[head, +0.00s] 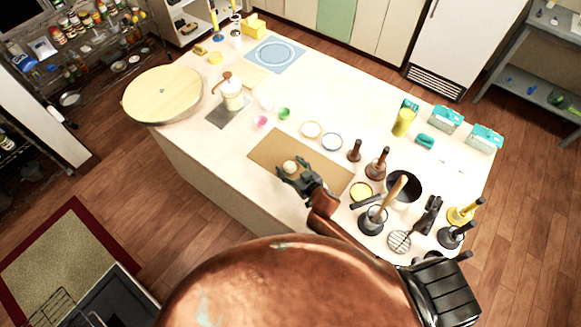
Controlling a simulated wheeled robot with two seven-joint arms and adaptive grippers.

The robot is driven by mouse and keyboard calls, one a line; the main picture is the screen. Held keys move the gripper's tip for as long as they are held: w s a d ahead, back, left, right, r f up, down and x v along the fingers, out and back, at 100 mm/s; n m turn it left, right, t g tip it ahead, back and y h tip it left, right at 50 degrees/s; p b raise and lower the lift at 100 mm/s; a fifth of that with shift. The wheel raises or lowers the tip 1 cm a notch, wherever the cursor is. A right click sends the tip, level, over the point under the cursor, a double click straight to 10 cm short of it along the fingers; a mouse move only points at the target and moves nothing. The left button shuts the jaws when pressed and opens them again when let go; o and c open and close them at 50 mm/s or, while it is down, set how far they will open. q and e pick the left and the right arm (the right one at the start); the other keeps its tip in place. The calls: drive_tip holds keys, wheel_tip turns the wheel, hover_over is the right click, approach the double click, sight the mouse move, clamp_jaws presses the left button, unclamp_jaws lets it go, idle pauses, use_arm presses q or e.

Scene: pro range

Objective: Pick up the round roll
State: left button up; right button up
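The round roll (290,167) is small, pale and tan. It shows at the tips of my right gripper, over the brown board (262,151) on the white counter. My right gripper (293,170) is dark and reaches in from the lower right. Its fingers look spread on either side of the roll, with a small gap at one side. I cannot tell whether they touch it, and the roll's near side is partly hidden by the gripper. My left gripper is out of view.
On the white counter (335,90), several dark utensils and a black pot (404,187) stand to the right of the board. Small cups and plates (311,129) lie behind it. A round wooden board (163,93) is at the left end. The board's left part is clear.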

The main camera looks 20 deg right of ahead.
drive_tip(key=c, duration=1.3)
